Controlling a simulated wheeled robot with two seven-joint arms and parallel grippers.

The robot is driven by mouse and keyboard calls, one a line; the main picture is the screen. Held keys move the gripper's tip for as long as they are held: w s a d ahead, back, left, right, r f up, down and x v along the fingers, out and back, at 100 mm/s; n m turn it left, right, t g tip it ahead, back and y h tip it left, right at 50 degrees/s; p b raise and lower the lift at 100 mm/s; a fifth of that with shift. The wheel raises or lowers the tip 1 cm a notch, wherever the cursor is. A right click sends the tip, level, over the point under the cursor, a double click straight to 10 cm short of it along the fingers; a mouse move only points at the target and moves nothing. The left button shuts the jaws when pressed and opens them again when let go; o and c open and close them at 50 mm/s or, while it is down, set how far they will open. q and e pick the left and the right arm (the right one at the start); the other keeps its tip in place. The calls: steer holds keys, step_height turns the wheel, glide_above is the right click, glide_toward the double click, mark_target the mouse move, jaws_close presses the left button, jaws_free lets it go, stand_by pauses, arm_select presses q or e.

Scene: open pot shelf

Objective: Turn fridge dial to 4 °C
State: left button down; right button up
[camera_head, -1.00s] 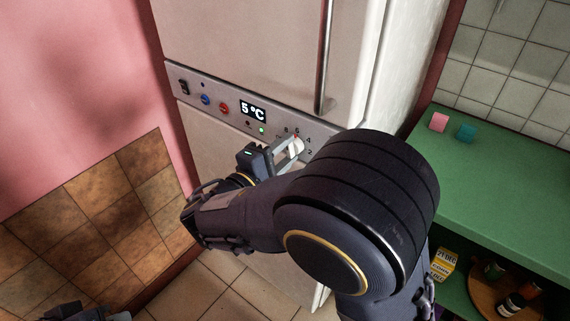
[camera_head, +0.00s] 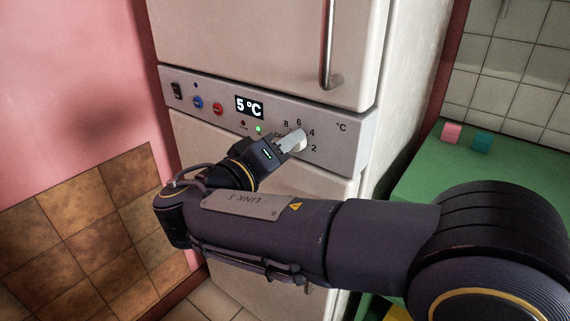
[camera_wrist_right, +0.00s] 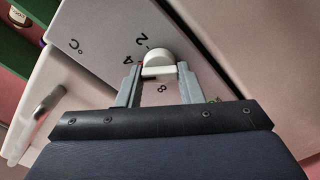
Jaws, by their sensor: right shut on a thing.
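The white fridge has a grey control panel (camera_head: 215,97) across its front. The display (camera_head: 249,106) reads 5 °C. The fridge dial (camera_head: 300,144) is a pale round knob on the right part of the panel, with 2, 4, 6 and 8 marked around it. My right gripper (camera_head: 292,144) is shut on the dial from the left. In the right wrist view the dial (camera_wrist_right: 158,62) sits between the two fingers of the gripper (camera_wrist_right: 158,78). A small red mark shows at its edge near the 4. My left gripper is not in view.
A rocker switch (camera_head: 176,90), a blue button (camera_head: 198,102), a red button (camera_head: 218,109) and a lit green light (camera_head: 258,129) are on the panel. The door handle (camera_head: 330,45) hangs above. A green counter (camera_head: 425,165) with pink and teal blocks stands at right.

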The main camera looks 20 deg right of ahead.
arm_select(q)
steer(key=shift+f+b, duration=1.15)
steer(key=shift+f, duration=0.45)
arm_select(e)
steer(key=shift+m, duration=1.1)
steer(key=o, duration=1)
steer(key=shift+c, duration=0.2)
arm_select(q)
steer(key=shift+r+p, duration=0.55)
arm_select(e)
steer(key=v, duration=0.8)
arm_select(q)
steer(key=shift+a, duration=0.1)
